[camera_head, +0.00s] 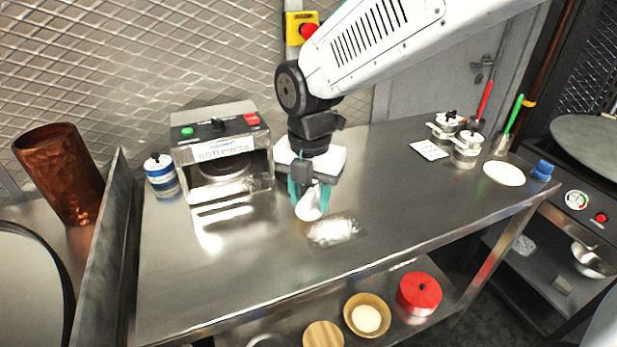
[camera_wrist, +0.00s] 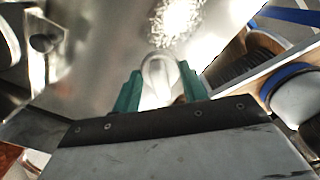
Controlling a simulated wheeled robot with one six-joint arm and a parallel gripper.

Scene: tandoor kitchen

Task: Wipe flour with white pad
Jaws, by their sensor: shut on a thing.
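My gripper (camera_head: 309,197) is over the steel table, shut on a white pad (camera_head: 308,208). In the wrist view the pad (camera_wrist: 158,80) sits between the two green fingers of my gripper (camera_wrist: 160,92). A patch of white flour (camera_head: 333,231) lies on the tabletop just right of and in front of the pad. In the wrist view the flour (camera_wrist: 180,18) is beyond the fingertips, apart from the pad. I cannot tell whether the pad touches the table.
A roti press (camera_head: 222,155) stands behind left, beside a blue-and-white jar (camera_head: 161,175). Metal pots (camera_head: 466,148), a white card (camera_head: 428,150), a white disc (camera_head: 503,173) and a blue item (camera_head: 542,170) are at the right. The table's front left is clear.

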